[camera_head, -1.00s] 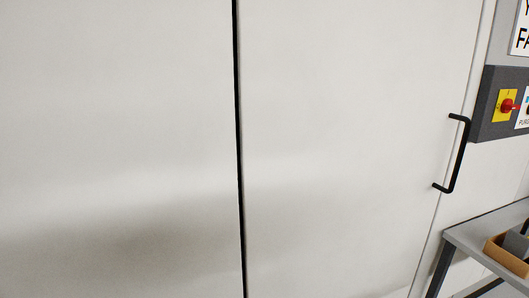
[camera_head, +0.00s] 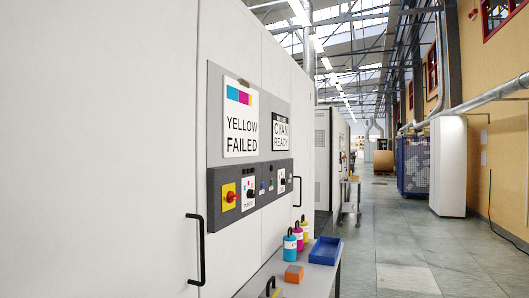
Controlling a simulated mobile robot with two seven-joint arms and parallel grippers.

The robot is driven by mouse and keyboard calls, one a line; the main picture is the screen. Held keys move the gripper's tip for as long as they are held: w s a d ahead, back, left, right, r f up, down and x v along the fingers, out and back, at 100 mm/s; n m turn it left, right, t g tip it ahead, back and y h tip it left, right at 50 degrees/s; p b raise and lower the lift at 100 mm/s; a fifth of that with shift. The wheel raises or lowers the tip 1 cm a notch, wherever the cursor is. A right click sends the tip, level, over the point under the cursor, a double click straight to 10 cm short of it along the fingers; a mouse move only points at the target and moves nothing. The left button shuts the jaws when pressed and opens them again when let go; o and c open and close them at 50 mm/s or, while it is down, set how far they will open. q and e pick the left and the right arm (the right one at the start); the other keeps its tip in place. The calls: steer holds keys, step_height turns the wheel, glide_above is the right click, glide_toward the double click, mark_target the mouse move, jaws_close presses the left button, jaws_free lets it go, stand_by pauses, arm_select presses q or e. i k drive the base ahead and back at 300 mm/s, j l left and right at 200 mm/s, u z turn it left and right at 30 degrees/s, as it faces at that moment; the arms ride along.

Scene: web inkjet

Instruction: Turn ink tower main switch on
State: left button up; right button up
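The ink tower main switch (camera_head: 231,197) is a red rotary knob on a yellow plate at the left end of a dark control panel (camera_head: 219,214). The panel is mounted on the white cabinet front, left of centre in the head view. The knob's handle appears to point sideways, but it is small and its setting is hard to read. Neither of my grippers shows in the view.
Black door handles (camera_head: 201,250) stick out beside the panel. A grey bench (camera_head: 318,277) below it holds ink bottles (camera_head: 290,246), a blue tray (camera_head: 325,251) and an orange block (camera_head: 294,273). Signs read "YELLOW FAILED" (camera_head: 241,130) and "CYAN READY" (camera_head: 280,136). The aisle floor (camera_head: 400,240) at right is clear.

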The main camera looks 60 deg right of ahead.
mark_target(230, 197)
steer(key=z, duration=1.95)
